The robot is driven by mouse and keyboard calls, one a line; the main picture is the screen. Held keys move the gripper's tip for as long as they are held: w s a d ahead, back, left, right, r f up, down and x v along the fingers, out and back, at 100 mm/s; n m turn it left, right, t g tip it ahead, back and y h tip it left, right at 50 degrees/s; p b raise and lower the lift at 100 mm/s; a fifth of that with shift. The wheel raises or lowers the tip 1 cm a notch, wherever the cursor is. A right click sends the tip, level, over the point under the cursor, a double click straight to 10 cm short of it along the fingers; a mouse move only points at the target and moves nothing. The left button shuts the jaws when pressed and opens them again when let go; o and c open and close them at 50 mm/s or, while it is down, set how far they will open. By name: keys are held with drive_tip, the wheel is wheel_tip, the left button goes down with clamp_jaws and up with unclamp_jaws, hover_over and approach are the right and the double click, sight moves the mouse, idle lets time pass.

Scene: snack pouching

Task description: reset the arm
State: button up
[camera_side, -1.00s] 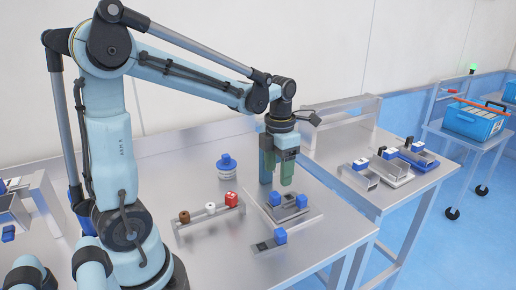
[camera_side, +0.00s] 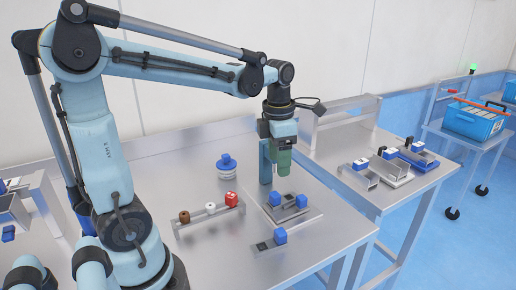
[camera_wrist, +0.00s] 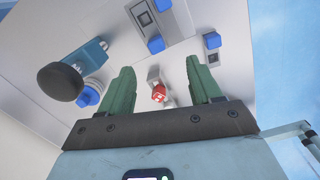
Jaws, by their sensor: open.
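My gripper (camera_side: 275,174) hangs with its fingers down over the metal bench (camera_side: 205,255) in the side view, above and behind a tray (camera_side: 299,219) with blue blocks. Its jaws are open. In the wrist view the two green fingers of my gripper (camera_wrist: 160,64) stand apart with nothing held between them. A red block (camera_wrist: 159,94) shows beyond them, well below.
A low rack holds a brown piece (camera_side: 184,217), a white piece (camera_side: 210,208) and a red block (camera_side: 231,199). A blue-topped round item (camera_side: 226,161) stands behind. A blue block (camera_side: 280,236) sits on a small front plate. Bench space left of the rack looks clear.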

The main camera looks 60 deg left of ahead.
drive_tip(key=s+d+m+t, duration=0.2)
drive_tip(key=d+m+t, duration=0.1)
drive_tip(key=m, duration=1.3)
drive_tip(key=s+d+f+m+t, duration=0.1)
drive_tip(key=s+d+m+t, duration=0.2)
drive_tip(key=m, duration=1.3)
drive_tip(key=shift+s+d+f+m+t, duration=0.2)
drive_tip(key=shift+d+m+t, duration=0.15)
drive_tip(key=shift+d, duration=0.45)
